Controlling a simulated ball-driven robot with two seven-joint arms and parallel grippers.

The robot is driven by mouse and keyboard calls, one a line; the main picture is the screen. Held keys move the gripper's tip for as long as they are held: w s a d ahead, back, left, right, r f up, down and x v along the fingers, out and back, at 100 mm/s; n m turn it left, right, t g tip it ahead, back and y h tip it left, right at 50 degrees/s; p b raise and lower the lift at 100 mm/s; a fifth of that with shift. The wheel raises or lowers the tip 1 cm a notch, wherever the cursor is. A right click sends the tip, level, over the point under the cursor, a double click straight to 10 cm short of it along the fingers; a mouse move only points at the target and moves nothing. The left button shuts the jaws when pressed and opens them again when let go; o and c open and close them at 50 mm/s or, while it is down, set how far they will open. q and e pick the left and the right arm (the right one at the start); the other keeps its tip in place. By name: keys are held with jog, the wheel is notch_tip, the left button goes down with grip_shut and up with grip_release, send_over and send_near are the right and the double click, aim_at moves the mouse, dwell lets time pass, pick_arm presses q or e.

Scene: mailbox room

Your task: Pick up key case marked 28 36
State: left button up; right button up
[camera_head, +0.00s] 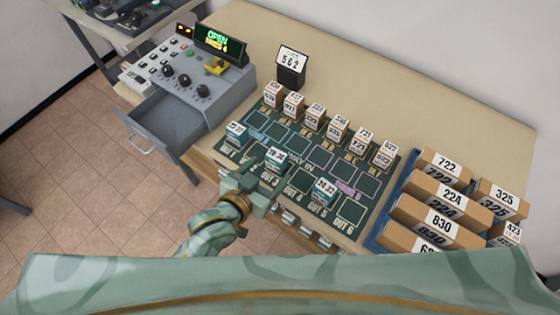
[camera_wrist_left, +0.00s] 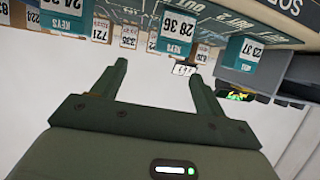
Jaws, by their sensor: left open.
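The key case marked 28 36 (camera_head: 275,160) is a small teal box with a white label, standing on the dark green sorting mat (camera_head: 372,171) near OUT 3. In the left wrist view, the 28 36 case (camera_wrist_left: 173,34) appears upside-down, beyond and above the fingers, with KEYS on its teal part. My left gripper (camera_head: 262,180) is open and empty, just on the near side of this case. Its fingers (camera_wrist_left: 158,70) are apart and not around the case. My right gripper is not in view.
Similar teal cases stand either side: one marked 24 32 (camera_head: 324,191) and one at the left (camera_head: 236,134). A row of small white-and-brown boxes (camera_head: 316,116) lines the mat's back. A grey control console (camera_head: 190,80) is left; numbered parcels (camera_head: 435,217) are right.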

aim_at(280, 153)
pick_arm(q)
jog(key=w, duration=0.1)
jog(key=w+f, duration=0.2)
jog(key=w, duration=0.1)
jog(key=shift+d+b, duration=0.15)
jog(key=shift+b, duration=0.15)
jog(key=shift+w+d+f+b, duration=0.35)
jog(key=shift+w+d+f, duration=0.2)
jog(key=shift+w+d, duration=0.2)
jog(key=x, duration=0.2)
jog(key=b+x, duration=0.1)
jog(key=shift+w+a+f, duration=0.1)
jog(key=shift+w+f, duration=0.25)
jog(key=shift+f, duration=0.1)
jog(key=shift+w, duration=0.1)
jog(key=shift+d+r, duration=0.1)
jog(key=shift+d, duration=0.1)
jog(key=c, duration=1)
jog(key=shift+c, duration=0.6)
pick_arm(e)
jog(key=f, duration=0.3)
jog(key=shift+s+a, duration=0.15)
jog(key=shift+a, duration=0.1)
